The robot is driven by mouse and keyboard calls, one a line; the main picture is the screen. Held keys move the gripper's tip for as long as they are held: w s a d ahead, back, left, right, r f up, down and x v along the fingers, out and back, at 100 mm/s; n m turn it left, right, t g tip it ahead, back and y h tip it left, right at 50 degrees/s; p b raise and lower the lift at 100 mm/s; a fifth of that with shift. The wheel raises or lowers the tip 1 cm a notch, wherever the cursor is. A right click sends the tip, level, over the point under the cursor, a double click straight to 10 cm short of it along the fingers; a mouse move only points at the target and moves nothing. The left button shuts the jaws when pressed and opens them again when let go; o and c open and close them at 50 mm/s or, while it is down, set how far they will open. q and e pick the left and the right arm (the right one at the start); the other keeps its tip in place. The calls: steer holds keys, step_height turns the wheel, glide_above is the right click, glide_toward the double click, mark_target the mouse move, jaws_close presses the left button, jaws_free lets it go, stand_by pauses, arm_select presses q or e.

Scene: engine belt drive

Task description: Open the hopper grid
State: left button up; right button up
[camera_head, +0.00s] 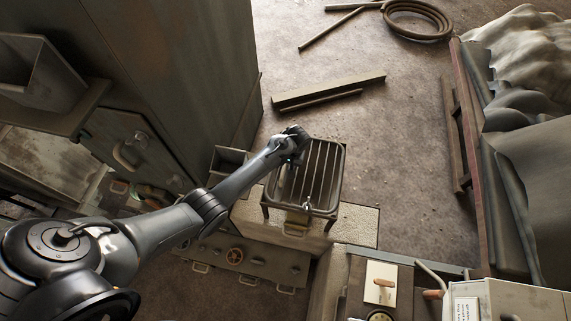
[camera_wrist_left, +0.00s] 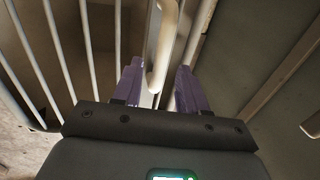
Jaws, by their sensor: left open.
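The hopper grid (camera_head: 318,178), a dark frame with parallel metal bars, lies closed-looking over the hopper in the middle of the head view. Its bars show at the left of the left wrist view (camera_wrist_left: 63,60). My left gripper (camera_wrist_left: 158,76) is open, its two purple fingers on either side of a pale bent handle bar (camera_wrist_left: 164,45). I cannot tell whether either finger touches the bar. In the head view my left arm reaches over the grid's far left corner, and its fingers are mostly hidden there. My right gripper is not in view.
A tall metal cabinet (camera_head: 175,60) stands left of the hopper. Drawers with handles (camera_head: 245,262) are below it, and a control box (camera_head: 381,283) is at the lower right. Metal beams (camera_head: 328,91) lie on the floor behind. Open floor (camera_head: 400,150) is to the right.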

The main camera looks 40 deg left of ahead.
arm_select(q)
steer(key=shift+f, duration=0.1)
jaws_close()
stand_by(0.3)
steer(key=shift+w, duration=0.1)
